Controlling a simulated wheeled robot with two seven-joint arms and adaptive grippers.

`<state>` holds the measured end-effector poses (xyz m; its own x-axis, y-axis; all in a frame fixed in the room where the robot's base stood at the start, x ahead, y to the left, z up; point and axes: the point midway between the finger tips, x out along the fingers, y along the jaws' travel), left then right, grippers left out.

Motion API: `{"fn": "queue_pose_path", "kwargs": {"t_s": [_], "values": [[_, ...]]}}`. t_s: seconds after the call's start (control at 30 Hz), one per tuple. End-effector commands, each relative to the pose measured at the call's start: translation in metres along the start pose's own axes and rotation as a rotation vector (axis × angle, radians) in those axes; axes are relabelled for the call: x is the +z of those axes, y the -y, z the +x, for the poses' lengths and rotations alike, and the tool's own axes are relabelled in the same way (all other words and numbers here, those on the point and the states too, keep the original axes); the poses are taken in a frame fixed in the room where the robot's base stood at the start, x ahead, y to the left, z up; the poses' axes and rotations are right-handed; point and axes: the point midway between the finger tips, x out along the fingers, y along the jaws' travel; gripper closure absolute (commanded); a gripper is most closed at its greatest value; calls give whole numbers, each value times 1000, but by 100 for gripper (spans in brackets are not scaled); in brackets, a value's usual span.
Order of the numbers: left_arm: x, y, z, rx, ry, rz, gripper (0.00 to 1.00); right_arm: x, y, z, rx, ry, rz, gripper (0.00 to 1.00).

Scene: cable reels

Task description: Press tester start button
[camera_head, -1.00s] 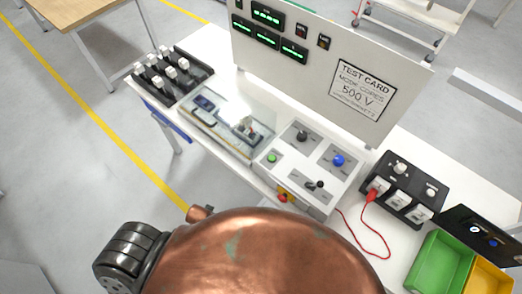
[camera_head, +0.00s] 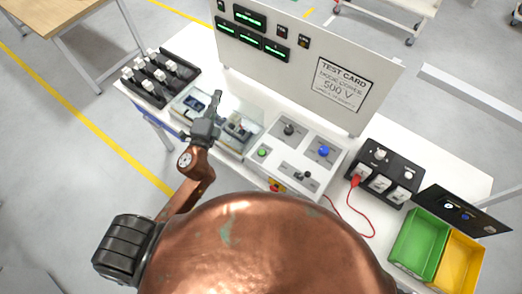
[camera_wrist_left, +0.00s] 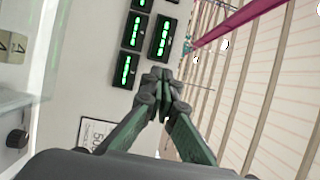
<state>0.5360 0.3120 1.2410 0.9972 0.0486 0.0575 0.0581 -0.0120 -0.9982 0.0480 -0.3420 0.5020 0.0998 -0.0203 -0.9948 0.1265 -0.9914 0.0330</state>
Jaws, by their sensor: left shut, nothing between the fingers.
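The tester's sloped grey control panel (camera_head: 298,155) sits mid-bench with a small green button (camera_head: 263,152) at its front left. It also has a blue button (camera_head: 323,151), a black knob (camera_head: 289,130), and a small black lever (camera_head: 307,175). A red knob on yellow (camera_head: 276,187) is on its front face. The labels are too small to read. My left gripper (camera_head: 217,97) is shut and empty, above the clear-lidded test box, left of the panel and apart from the green button. Its closed fingertips show in the left wrist view (camera_wrist_left: 163,74). My right gripper is not in view.
An upright white board (camera_head: 300,60) with green displays and a test card stands behind the panel. A black terminal block (camera_head: 385,172) with a red lead is at the right, near green (camera_head: 420,245) and yellow (camera_head: 458,262) bins. A black connector rack (camera_head: 160,78) is at the left.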

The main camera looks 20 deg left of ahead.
Motion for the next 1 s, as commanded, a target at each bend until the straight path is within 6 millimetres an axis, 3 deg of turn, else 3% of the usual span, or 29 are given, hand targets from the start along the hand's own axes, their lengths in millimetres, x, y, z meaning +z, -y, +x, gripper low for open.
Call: {"fn": "queue_pose_path", "kwargs": {"t_s": [0.03,0.1,0.23,0.33,0.43,0.5,0.6,0.7,0.83,1.0], "values": [[-26,24,5,-68,-81,117,100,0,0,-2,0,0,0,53],[-65,49,5,-163,-196,292,100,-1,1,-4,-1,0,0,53],[-147,70,-9,-343,-434,673,100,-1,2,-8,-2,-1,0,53],[-206,54,-32,-480,-645,1032,100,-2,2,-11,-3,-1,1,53],[-240,4,-53,-584,-868,1438,100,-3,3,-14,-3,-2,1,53],[-239,-39,-61,-620,-1010,1701,100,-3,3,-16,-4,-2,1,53],[-218,-86,-62,-627,-1165,1989,100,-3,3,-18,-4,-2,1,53],[-192,-116,-58,-605,-1272,2178,100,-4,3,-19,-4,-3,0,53],[-170,-134,-54,-577,-1346,2305,100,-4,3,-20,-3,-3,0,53],[-162,-140,-53,-566,-1370,2344,100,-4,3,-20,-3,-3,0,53]]}}
